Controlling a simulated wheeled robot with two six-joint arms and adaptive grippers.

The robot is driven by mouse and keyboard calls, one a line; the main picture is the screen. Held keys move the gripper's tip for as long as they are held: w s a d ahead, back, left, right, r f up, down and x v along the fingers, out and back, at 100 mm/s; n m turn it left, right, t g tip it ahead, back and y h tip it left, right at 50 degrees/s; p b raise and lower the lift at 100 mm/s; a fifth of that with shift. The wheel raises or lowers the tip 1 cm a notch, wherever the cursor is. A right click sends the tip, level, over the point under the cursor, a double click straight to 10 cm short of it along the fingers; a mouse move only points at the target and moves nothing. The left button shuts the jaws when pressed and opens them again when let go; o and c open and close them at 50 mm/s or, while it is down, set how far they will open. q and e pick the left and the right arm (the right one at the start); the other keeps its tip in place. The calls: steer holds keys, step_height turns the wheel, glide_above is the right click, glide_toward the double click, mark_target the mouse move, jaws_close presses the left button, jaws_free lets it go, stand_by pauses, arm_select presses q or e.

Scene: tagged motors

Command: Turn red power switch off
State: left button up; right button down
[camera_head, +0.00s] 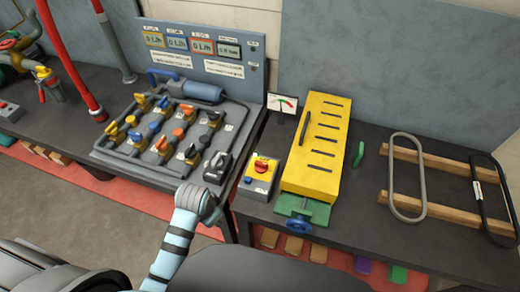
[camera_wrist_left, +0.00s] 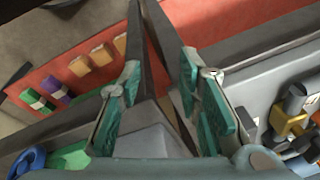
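The red power switch (camera_head: 262,166) is a red knob on a yellow plate, on top of a small grey box (camera_head: 250,186) with a blue button. The box stands near the front edge of the dark table, left of the yellow slotted block. My left gripper (camera_head: 211,208) is in front of and left of the box, apart from the switch. In the left wrist view the gripper (camera_wrist_left: 158,72) is open, its teal-padded fingers spread with nothing held. A grey surface shows between them; the red knob does not show there. My right gripper is not in view.
A panel of valves with orange, yellow and blue handles (camera_head: 180,135) lies to the left. The yellow slotted block (camera_head: 315,150) rests by a green vise (camera_head: 303,210) with a blue handwheel. Metal loops (camera_head: 408,180) on wooden bars lie to the right.

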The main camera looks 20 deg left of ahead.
mark_target(261, 163)
arm_select(q)
steer(key=w+d+r+m, duration=0.1)
steer(key=w+r+m, duration=0.1)
steer(key=w+r, duration=0.1)
steer(key=w+d+r+m, duration=0.2)
steer(key=w+r, duration=0.1)
steer(key=w, duration=0.2)
steer(key=w+d+r+m+g, duration=0.1)
steer(key=w+d+r+m, duration=0.1)
steer(key=w+r, duration=0.1)
steer(key=shift+w+r+m+h, duration=0.15)
steer(key=shift+w+h, duration=0.05)
steer(key=shift+w, duration=0.25)
steer(key=shift+w+r+m+h, duration=0.1)
steer(key=shift+w+m+h, duration=0.1)
steer(key=shift+w, duration=0.25)
steer(key=w+d+r+m+g, duration=0.1)
steer(key=w+d+r+m, duration=0.2)
steer(key=r, duration=0.2)
steer(key=w+d+r+m, duration=0.2)
steer(key=w+r+m, duration=0.15)
steer(key=r, duration=0.25)
step_height(261, 163, down, 14)
steer(key=shift+f+b, duration=0.25)
steer(key=shift+b, duration=0.9)
steer(key=shift+s, duration=0.1)
steer(key=shift+c, duration=0.4)
jaws_close()
